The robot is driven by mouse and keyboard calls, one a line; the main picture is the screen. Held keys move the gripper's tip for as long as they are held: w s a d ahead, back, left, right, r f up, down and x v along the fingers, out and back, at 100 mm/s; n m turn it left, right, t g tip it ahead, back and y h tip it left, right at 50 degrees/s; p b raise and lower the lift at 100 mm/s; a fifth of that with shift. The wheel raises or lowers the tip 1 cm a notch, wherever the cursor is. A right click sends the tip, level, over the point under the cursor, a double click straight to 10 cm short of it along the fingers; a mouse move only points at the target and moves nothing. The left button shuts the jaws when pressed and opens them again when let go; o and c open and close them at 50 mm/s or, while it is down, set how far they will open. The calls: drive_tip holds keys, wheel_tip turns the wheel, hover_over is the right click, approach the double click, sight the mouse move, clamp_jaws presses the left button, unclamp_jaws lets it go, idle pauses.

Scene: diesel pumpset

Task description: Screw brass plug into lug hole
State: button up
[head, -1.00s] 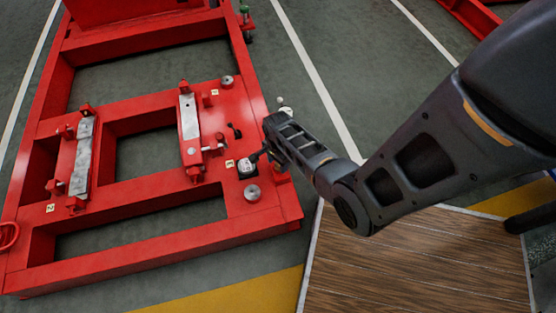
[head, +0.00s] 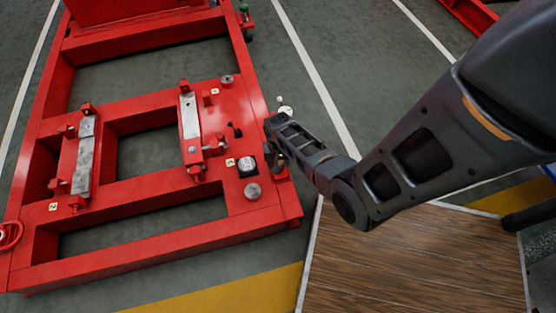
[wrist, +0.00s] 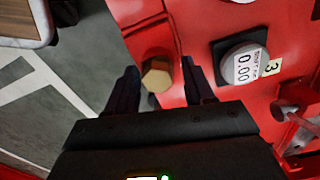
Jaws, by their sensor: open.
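The brass plug (wrist: 157,74) shows a hexagonal head in the wrist view, at the side edge of the red frame (wrist: 205,30). My gripper (wrist: 161,86) is open, with one dark finger on each side of the plug and a visible gap to both. The plug's shank and the lug hole are hidden, so I cannot tell how far in it sits. In the head view my gripper (head: 277,160) is beside the right edge of the red frame, mostly hidden by my own wrist, and the plug cannot be made out clearly.
A round gauge reading 0.00 (wrist: 243,66) on a black base sits close by on the frame, also in the head view (head: 247,163). A grey round pad (head: 252,191) is nearer. A wooden platform (head: 400,265) lies below my arm.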

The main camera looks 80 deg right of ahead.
drive_tip(key=shift+n, duration=1.1)
drive_tip(key=shift+s+d, duration=0.15)
drive_tip(key=shift+d, duration=0.05)
drive_tip(key=shift+c, duration=0.4)
clamp_jaws()
